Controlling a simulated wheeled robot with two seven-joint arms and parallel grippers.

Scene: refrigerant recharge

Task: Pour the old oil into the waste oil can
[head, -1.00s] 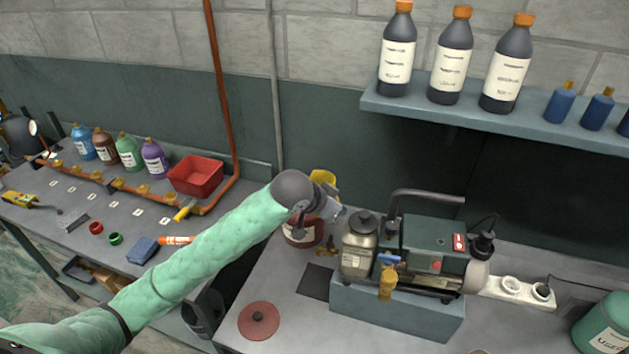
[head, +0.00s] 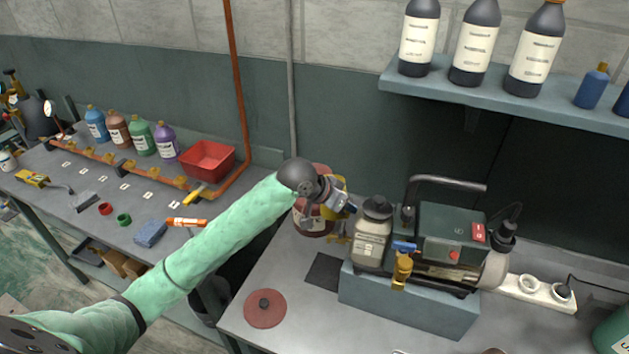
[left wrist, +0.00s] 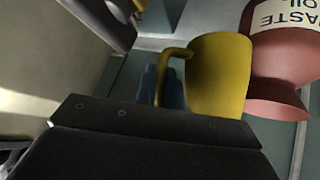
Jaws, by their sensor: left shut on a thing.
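My left gripper (head: 341,199) is shut on a yellow jug (head: 329,212), which it partly hides. In the left wrist view the yellow jug (left wrist: 220,72) shows its curved handle, and the gripper body hides its lower part in the picture. The red waste oil can (head: 312,224) stands on the bench behind my gripper. In the left wrist view the waste oil can (left wrist: 288,62) is close beside the jug, its label upside down and its flared mouth low in the picture. I cannot tell whether oil is flowing. My right gripper is out of view.
A green pump (head: 450,228) on a grey-blue block stands close to the right of the gripper, with a grey bottle (head: 371,236) at its left end. A red disc lid (head: 265,310) and a dark mat (head: 324,270) lie in front. A shelf (head: 480,98) overhangs at right.

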